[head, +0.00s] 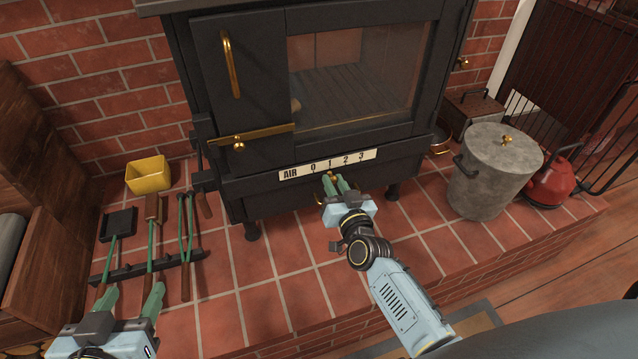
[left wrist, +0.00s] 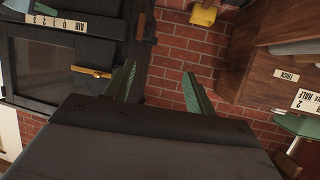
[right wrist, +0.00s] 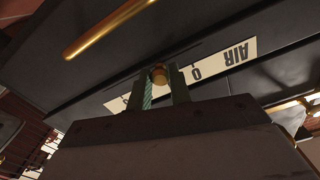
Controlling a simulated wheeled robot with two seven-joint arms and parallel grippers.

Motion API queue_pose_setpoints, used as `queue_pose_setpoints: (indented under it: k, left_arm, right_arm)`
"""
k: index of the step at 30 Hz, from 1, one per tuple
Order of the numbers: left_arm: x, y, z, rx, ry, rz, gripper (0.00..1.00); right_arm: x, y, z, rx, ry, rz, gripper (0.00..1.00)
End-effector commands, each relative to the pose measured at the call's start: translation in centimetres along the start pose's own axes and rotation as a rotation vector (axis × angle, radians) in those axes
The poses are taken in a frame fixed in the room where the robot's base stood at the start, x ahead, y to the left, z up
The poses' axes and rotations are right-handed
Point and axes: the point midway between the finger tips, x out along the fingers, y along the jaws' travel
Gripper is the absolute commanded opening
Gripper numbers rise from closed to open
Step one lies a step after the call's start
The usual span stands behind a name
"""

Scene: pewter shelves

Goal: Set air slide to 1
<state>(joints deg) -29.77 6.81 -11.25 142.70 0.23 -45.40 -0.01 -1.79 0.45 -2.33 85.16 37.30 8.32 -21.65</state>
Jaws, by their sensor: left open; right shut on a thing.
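The air slide's small brass knob (head: 331,177) is at the stove's lower front, below the white AIR 0 1 2 3 plate (head: 290,174). My right gripper (head: 334,183) is shut on the knob. In the right wrist view the knob (right wrist: 158,75) sits between the fingertips, past the 0 on the plate (right wrist: 238,54). In the head view it appears below the 1; its exact setting is hard to read. My left gripper (head: 130,299) is open and empty, at the lower left, away from the stove (head: 250,115).
A yellow box (head: 148,175) and a rack of green-handled tools (head: 149,266) are on the brick hearth at left. A grey lidded bucket (head: 491,175) and red kettle (head: 550,181) stand at right. A brass door latch (head: 238,145) sticks out left of the plate.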

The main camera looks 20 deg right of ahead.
Motion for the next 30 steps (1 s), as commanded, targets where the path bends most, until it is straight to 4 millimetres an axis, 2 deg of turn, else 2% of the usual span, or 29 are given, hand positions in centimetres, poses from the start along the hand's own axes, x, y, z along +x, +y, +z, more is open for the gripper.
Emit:
queue_pose_setpoints:
  k: [8, 9, 14, 25, 30]
  left_arm:
    - [0.0, 0.0, 0.1, 0.0, -0.003, -0.001, 0.55]
    - [0.0, 0.0, 0.1, 0.0, -0.003, -0.001, 0.55]
    - [0.0, 0.0, 0.1, 0.001, -0.003, -0.001, 0.55]
    - [-0.1, -0.1, 0.2, 0.0, -0.018, -0.001, 0.55]
    - [-0.7, -0.5, 2.5, -0.001, -0.157, -0.013, 0.55]
  right_arm:
    - [-0.1, 0.1, 0.2, 0.001, -0.004, 0.0, 0.0]
    - [-0.1, 0.0, 0.2, 0.001, -0.004, 0.0, 0.24]
    - [-0.1, 0.0, 0.1, 0.001, -0.003, -0.001, 0.43]
    - [-0.4, -0.1, 0.0, 0.001, -0.002, -0.001, 0.43]
    - [-1.9, -0.1, 0.0, -0.001, -0.003, -0.001, 0.43]
